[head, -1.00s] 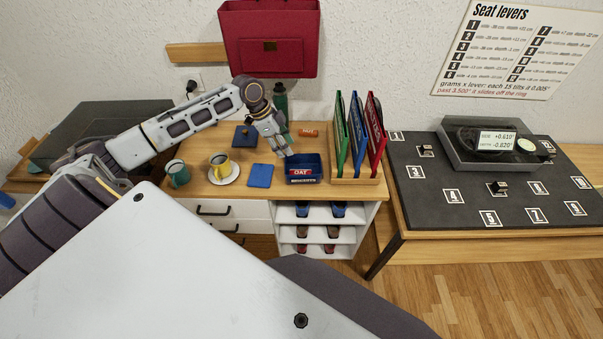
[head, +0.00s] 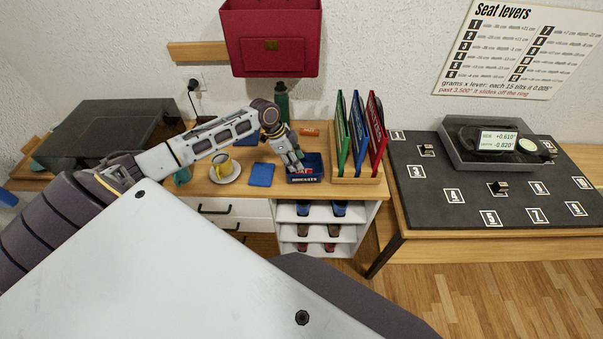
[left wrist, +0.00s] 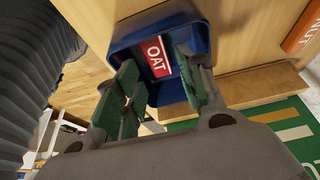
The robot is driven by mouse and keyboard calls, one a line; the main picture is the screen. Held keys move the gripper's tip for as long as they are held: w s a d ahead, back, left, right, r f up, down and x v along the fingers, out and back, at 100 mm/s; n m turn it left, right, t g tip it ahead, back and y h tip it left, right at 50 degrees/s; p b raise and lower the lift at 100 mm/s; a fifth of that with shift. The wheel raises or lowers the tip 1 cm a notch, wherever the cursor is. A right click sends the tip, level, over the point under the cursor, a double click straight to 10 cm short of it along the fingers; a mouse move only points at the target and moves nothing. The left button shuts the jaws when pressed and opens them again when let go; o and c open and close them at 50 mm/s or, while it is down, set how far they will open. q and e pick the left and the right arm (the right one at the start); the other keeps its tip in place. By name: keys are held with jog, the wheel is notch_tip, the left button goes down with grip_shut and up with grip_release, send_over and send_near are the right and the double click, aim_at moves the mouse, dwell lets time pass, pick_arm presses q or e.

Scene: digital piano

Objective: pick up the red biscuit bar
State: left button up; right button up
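The red biscuit bar (left wrist: 157,57), marked OAT, lies in a small dark blue box (left wrist: 198,37), seen in the left wrist view. The box (head: 312,178) also shows in the head view, on the wooden cabinet top, marked BISCUITS on its front. My left gripper (head: 294,166) is over the box with its fingers pointing down. In the left wrist view its two green-padded fingers (left wrist: 160,88) are apart, one on each side of the bar, with a visible gap. It is open; whether a finger touches the box cannot be told. My right gripper is not in view.
A rack (head: 360,175) with green, blue and red upright folders stands right of the box. An orange bar (head: 309,132) lies behind it. A blue pad (head: 261,175) and a yellow cup (head: 221,165) on a saucer are to the left. A green bottle (head: 281,103) stands behind.

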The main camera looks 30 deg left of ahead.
aim_at(301, 172)
pick_arm(q)
jog(key=shift+d+f, duration=0.1)
jog(key=shift+f, duration=0.15)
jog(key=shift+p+x, duration=0.4)
jog(key=shift+x, duration=2.1)
jog(key=shift+s, duration=0.15)
jog(key=c, duration=0.6)
